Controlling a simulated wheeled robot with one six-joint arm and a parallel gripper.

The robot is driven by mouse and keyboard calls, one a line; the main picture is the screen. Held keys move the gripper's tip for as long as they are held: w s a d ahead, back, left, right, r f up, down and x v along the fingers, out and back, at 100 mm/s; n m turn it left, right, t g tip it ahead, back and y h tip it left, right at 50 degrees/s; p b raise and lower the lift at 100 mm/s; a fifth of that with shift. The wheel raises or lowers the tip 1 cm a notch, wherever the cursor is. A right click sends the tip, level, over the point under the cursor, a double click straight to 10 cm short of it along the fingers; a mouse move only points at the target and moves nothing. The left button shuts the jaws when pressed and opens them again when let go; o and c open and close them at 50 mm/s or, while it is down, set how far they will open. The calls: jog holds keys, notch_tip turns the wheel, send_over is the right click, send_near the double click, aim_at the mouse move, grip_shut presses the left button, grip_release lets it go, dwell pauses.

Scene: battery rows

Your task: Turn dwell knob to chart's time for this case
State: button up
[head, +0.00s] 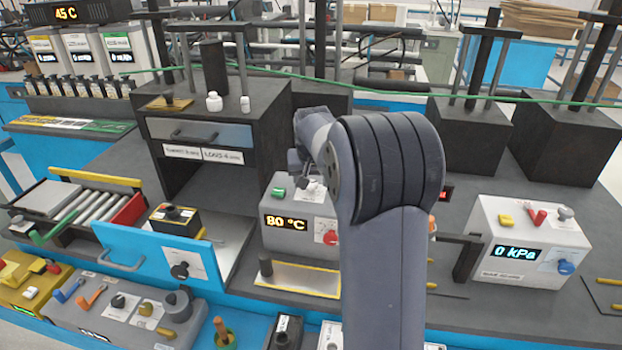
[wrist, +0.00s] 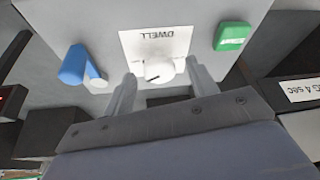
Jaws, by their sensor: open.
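The dwell knob (wrist: 158,72) is a small white round knob with a dark pointer line, on a white plate marked DWELL (wrist: 160,42) that appears upside down in the wrist view. My gripper (wrist: 161,74) is open, with one finger on each side of the knob; I cannot tell whether they touch it. In the head view, the grey unit (head: 285,240) carrying the knob shows 80 °C, and my arm covers much of its right side. No dwell time can be read from the plate.
In the wrist view, a green button (wrist: 232,36) and a blue lever (wrist: 75,64) flank the plate. A label ending "4 sec" (wrist: 302,88) is at right. The dark cabinet (head: 235,100) carries small labels. A 0 kPa unit (head: 520,240) stands right.

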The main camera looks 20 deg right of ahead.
jog(key=shift+f, duration=0.1)
jog(key=shift+c, duration=0.4)
jog(key=c, duration=0.9)
